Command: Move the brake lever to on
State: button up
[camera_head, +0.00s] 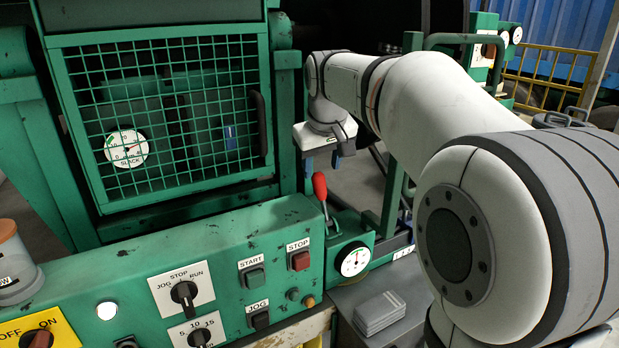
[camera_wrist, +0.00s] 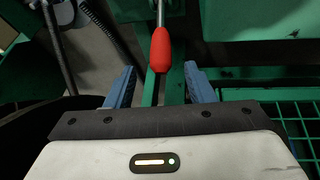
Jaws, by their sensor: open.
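The brake lever (camera_head: 320,187) has a red grip on a thin metal rod and stands on the green machine, right of the STOP button. In the wrist view its red grip (camera_wrist: 160,50) lies in line with the gap between the fingers, beyond their tips. My gripper (camera_head: 322,162) hangs just above the lever in the head view. Its two blue fingers are apart and empty, and they also show in the wrist view (camera_wrist: 159,82). I see no contact between fingers and grip. Any on or off marks for the lever cannot be made out.
A green mesh guard (camera_head: 165,115) with a dark handle stands left of my gripper. The control panel (camera_head: 225,235) carries START, STOP and JOG buttons and knobs. A round gauge (camera_head: 353,260) sits below the lever. A grey hose (camera_wrist: 62,50) runs at left in the wrist view.

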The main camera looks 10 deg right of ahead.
aim_at(320, 179)
jog(key=p+x, duration=0.1)
jog(key=x, duration=0.6)
jog(key=shift+f, duration=0.15)
grip_shut()
dwell(0.3)
